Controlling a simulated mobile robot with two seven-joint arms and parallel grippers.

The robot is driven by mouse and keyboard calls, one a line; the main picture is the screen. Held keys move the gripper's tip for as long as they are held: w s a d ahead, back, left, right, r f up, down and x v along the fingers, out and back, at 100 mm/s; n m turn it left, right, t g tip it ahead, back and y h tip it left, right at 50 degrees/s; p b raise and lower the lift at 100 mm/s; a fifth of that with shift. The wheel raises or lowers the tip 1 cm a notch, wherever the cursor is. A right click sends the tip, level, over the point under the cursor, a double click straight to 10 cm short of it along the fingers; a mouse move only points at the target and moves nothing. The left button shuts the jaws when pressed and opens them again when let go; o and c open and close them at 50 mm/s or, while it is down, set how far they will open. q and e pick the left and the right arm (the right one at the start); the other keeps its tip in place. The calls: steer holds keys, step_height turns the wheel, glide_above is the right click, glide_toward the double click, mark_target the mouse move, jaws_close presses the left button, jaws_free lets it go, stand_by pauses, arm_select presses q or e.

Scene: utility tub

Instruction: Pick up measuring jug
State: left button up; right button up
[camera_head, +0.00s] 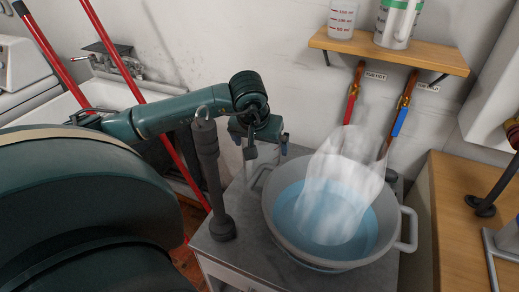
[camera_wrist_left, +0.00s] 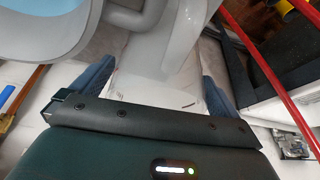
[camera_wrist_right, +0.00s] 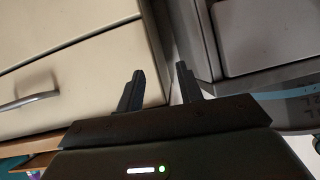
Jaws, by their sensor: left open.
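A pale, see-through vessel with faint red marks, apparently the measuring jug (camera_wrist_left: 150,92), lies between the spread fingers of my left gripper (camera_wrist_left: 155,85) in the left wrist view. In the head view my left gripper (camera_head: 266,146) points down behind the tub's left handle, open, and largely hides the vessel. I cannot tell whether the fingers touch it. My right gripper (camera_wrist_right: 160,82) shows only in its own wrist view. It is open and empty, in front of a cream drawer front and a grey cabinet.
A grey tub (camera_head: 276,226) of blue water steams on a grey counter (camera_head: 232,258). A dark grey post (camera_head: 212,185) stands left of it. A wooden shelf (camera_head: 385,50) holds a marked container (camera_head: 342,18) and a green-topped one (camera_head: 394,28). Red poles lean at left.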

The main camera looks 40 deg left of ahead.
arm_select(q)
steer(key=shift+c, duration=0.2)
steer(key=c, duration=1.1)
steer(key=shift+r, duration=0.2)
